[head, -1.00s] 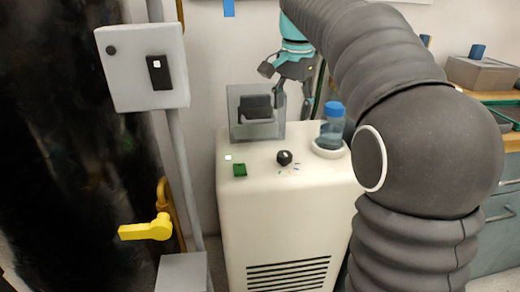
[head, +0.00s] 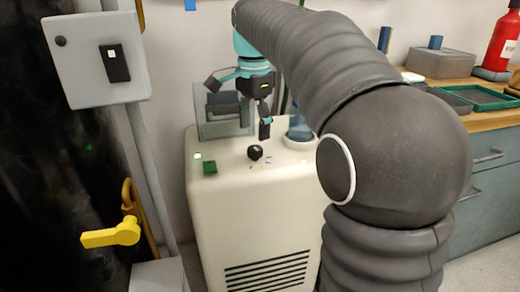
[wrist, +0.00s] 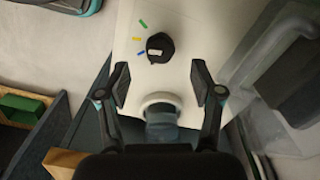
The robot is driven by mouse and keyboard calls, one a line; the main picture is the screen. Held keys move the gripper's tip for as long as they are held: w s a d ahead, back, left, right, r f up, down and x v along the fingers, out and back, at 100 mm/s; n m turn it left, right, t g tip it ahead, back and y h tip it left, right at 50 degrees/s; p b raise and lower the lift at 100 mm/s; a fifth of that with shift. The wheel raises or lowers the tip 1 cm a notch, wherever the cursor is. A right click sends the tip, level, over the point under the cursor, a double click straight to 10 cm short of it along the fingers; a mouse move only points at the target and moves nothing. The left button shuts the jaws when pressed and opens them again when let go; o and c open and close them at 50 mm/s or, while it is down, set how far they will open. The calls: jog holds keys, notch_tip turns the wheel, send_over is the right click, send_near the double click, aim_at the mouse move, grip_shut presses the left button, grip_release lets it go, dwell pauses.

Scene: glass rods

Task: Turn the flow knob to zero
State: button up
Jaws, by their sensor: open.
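The flow knob (head: 255,153) is a small black knob with a pale mark, on the top of the white cabinet (head: 225,178). In the wrist view the knob (wrist: 160,47) lies just beyond the fingertips, near the middle, with green, yellow and blue marks (wrist: 138,39) on its left. Its pale mark is on the knob's lower left side there. My gripper (wrist: 158,84) is open and empty, pointing down over the cabinet top. In the head view my gripper (head: 262,118) is above and slightly behind the knob, apart from it.
A blue-capped bottle (head: 299,125) stands in a white ring holder (head: 299,143) close to my gripper. A clear box (head: 210,126) with a dark block is at the back. A green switch (head: 210,167) and lit white light (head: 198,156) are left of the knob.

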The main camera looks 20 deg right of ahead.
aim_at(255, 148)
jog(key=shift+f+b, duration=0.55)
jog(key=shift+f, duration=2)
